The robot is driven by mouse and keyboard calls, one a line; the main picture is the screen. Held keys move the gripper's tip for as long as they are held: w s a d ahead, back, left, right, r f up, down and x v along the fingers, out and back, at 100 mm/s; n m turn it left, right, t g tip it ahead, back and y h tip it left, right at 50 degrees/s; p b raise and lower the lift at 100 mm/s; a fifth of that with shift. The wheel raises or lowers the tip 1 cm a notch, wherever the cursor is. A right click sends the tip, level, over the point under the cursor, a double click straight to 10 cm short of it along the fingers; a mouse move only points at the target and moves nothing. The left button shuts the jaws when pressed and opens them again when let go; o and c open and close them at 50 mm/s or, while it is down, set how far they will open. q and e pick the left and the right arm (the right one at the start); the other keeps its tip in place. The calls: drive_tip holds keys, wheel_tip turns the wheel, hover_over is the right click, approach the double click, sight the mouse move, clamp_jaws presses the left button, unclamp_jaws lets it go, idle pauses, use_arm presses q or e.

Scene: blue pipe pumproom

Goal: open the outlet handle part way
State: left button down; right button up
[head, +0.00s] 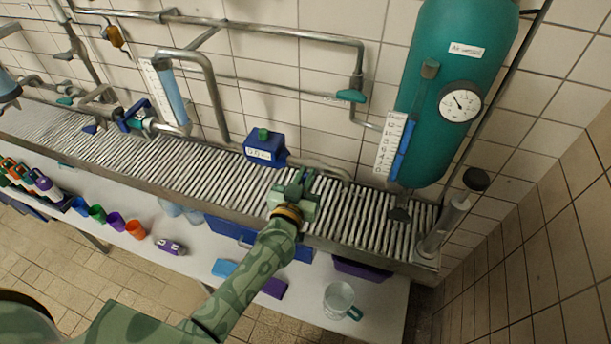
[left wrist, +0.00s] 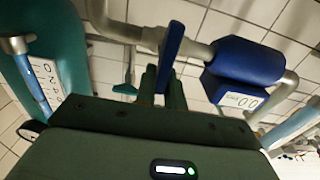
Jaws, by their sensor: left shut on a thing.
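In the left wrist view, a blue lever handle (left wrist: 171,42) stands on a grey pipe beside a blue meter box (left wrist: 243,72). I take it to be the outlet handle. My left gripper (left wrist: 162,84) is shut on its lower end, the two green fingers on either side of it. In the head view my left gripper (head: 302,183) is over the slatted grating, just right of the blue meter box (head: 264,149). The gripper hides most of the handle there. My right gripper is in neither view.
A teal tank (head: 465,80) with a round gauge (head: 461,102) stands to the right, with a hand pump (head: 447,222) nearby. A metal pipe (head: 290,33) runs along the tiled wall. Below the grating (head: 190,165), a white shelf holds coloured cups and a clear jug (head: 338,299).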

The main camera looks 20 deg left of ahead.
use_arm(q)
drive_tip(key=shift+a+n+p, duration=0.25)
drive_tip(key=shift+n+p, duration=0.2)
drive_tip(key=shift+n, duration=0.65)
drive_tip(key=shift+a+f+n+b, duration=0.15)
drive_tip(key=shift+a+f+n, duration=0.3)
drive_tip(key=shift+n, duration=2.1)
drive_tip(key=shift+a+f+n+b, duration=0.2)
drive_tip(key=shift+f+n, duration=0.3)
drive_tip(key=shift+n, duration=2.1)
drive_tip(key=shift+a+f+n+b, duration=0.1)
drive_tip(key=shift+a+f+n, duration=0.35)
drive_tip(key=shift+n, duration=2.1)
drive_tip(key=c, duration=1.5)
unclamp_jaws()
